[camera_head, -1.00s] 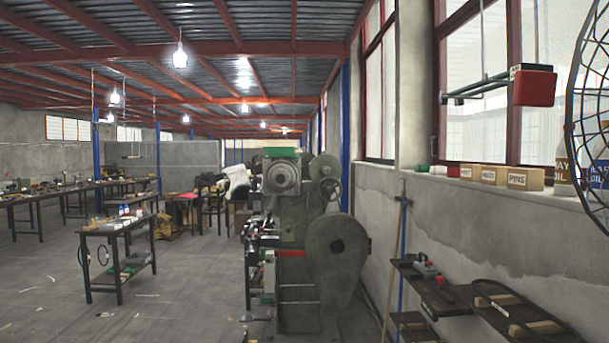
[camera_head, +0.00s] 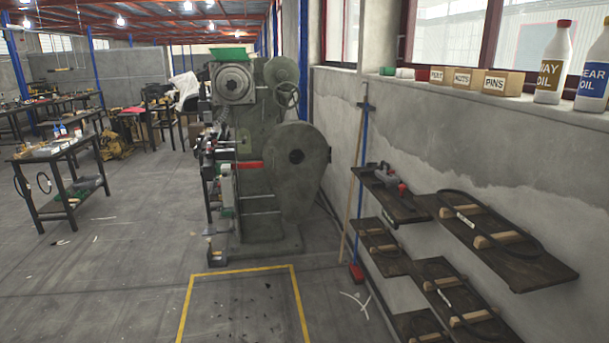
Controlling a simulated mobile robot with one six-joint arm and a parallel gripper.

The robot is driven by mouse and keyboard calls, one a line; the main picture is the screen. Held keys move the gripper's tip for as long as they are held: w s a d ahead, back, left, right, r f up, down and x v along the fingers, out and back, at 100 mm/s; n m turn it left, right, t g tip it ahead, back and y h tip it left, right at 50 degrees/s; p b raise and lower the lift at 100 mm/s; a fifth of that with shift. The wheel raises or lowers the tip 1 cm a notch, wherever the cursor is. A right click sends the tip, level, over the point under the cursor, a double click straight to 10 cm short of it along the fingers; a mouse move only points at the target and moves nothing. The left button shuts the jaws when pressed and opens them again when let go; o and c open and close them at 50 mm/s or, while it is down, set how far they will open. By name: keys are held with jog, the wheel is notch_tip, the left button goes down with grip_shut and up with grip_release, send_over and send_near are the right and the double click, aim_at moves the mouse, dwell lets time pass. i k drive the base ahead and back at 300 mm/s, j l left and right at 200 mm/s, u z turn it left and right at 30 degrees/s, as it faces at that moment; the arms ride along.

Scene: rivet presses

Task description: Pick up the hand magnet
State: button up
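I cannot clearly pick out a hand magnet in the head view. A small grey device with red knobs (camera_head: 385,174) lies on the upper left wall shelf (camera_head: 408,209); it is too small to tell what it is. A small block-like item (camera_head: 216,257) stands on the floor at the foot of the green-grey press (camera_head: 250,190), also too small to name. My gripper is not in view.
Wall shelves on the right hold belts on wooden blocks (camera_head: 487,239). Boxes (camera_head: 495,82) and oil bottles (camera_head: 553,62) stand on the sill. A broom (camera_head: 357,272) leans on the wall. A workbench (camera_head: 60,150) stands left.

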aim_at(383, 174)
jog(key=i+j+z, duration=0.1)
jog(key=i, duration=0.4)
jog(key=i+j+z, duration=0.1)
jog(key=i, duration=0.35)
jog(key=i+j+z, duration=0.1)
jog(key=i, duration=0.4)
jog(key=i+j+z, duration=0.15)
jog(key=i, duration=0.3)
jog(key=i+j+z, duration=0.1)
jog(key=i+j, duration=0.25)
jog(key=i+j+z, duration=0.65)
jog(key=z, duration=0.15)
jog(key=i+j+z, duration=0.35)
jog(key=j, duration=0.2)
jog(key=i+j+z, duration=0.25)
jog(key=j+z, duration=0.15)
jog(key=j, duration=0.15)
